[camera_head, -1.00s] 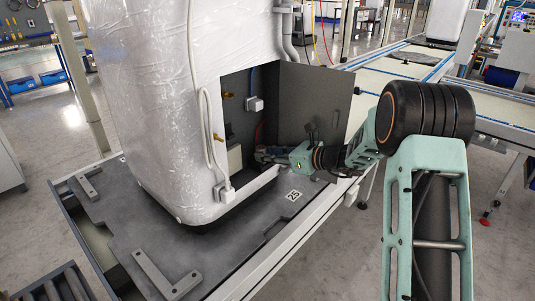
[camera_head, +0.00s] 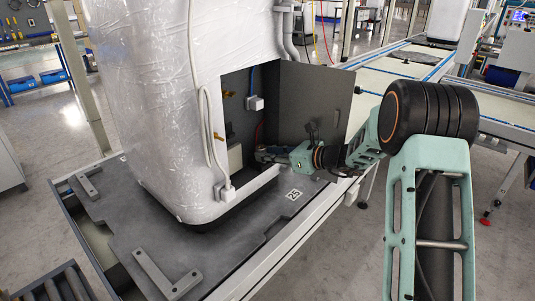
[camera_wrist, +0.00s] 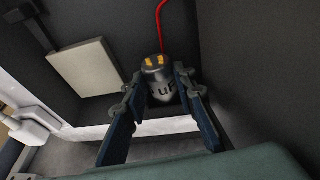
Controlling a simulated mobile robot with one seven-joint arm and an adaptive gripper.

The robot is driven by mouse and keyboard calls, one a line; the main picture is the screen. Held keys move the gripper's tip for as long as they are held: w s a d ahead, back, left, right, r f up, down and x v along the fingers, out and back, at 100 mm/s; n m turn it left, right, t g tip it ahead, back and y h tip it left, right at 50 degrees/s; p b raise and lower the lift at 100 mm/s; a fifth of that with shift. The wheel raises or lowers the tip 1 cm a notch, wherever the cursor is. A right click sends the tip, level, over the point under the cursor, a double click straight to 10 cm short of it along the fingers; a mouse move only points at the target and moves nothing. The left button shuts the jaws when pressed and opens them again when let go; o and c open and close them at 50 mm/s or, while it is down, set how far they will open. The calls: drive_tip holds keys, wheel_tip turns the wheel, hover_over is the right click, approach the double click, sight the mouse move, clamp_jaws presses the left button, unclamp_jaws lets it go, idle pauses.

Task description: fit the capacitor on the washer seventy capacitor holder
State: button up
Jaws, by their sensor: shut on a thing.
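The wrapped white washer (camera_head: 165,110) stands on a dark grey pallet with its lower compartment open. In the head view my gripper (camera_head: 268,153) reaches in through the opening at the lower right. The capacitor is not clear in the head view. I cannot make out the capacitor holder, nor whether the capacitor touches it.
A red wire (camera_wrist: 159,25) runs behind the capacitor. A pale box (camera_wrist: 88,68) is on the compartment wall to the left, and a white plug (camera_wrist: 30,127) is at the lower left. A grey panel (camera_head: 318,95) stands open beside my arm.

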drive_tip(key=shift+f, duration=0.15)
drive_tip(key=o, duration=1.2)
drive_tip(key=shift+o, duration=0.2)
drive_tip(key=shift+d, duration=0.15)
drive_tip(key=v, duration=1.2)
